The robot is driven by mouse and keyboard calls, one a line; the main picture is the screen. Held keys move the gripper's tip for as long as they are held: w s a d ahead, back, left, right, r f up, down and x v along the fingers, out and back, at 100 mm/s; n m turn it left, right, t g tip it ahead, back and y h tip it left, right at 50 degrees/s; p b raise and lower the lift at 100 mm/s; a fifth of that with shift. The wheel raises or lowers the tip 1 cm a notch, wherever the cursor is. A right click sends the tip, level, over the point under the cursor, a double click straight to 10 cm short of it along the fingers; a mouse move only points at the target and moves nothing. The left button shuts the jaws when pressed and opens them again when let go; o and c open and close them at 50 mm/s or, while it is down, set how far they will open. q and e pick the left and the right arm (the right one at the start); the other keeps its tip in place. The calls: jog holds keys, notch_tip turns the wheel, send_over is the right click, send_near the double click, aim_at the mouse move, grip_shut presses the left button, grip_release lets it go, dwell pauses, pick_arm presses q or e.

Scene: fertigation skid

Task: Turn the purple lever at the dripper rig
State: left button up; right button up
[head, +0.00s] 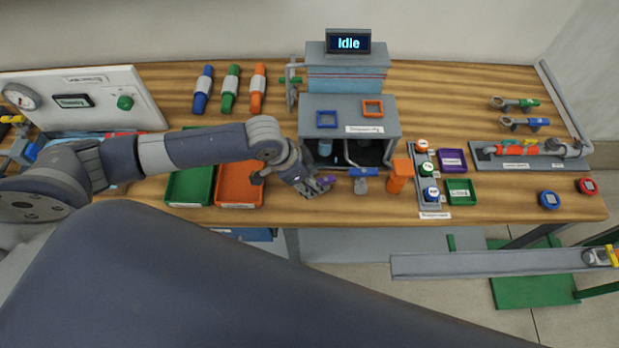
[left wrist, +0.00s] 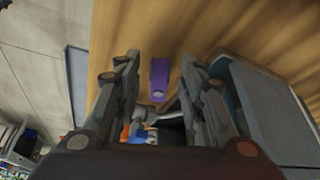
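The purple lever (head: 328,180) is at the front edge of the dripper rig (head: 348,115), left of a blue lever (head: 363,172). My left gripper (head: 318,187) is right at the purple lever in the head view and partly hides it. In the left wrist view the purple lever (left wrist: 160,78) stands between the two spread fingers of my left gripper (left wrist: 160,75), with gaps visible on both sides. The left gripper is open and empty. My right gripper does not show in either view.
A green tray (head: 190,202) and an orange tray (head: 240,205) lie left of the rig under my left arm. An orange part (head: 400,176) and a button strip (head: 427,207) stand to the right. The table's front edge is close to the lever.

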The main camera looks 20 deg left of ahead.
pick_arm(q)
jog(key=v, duration=1.2)
dwell(5.1)
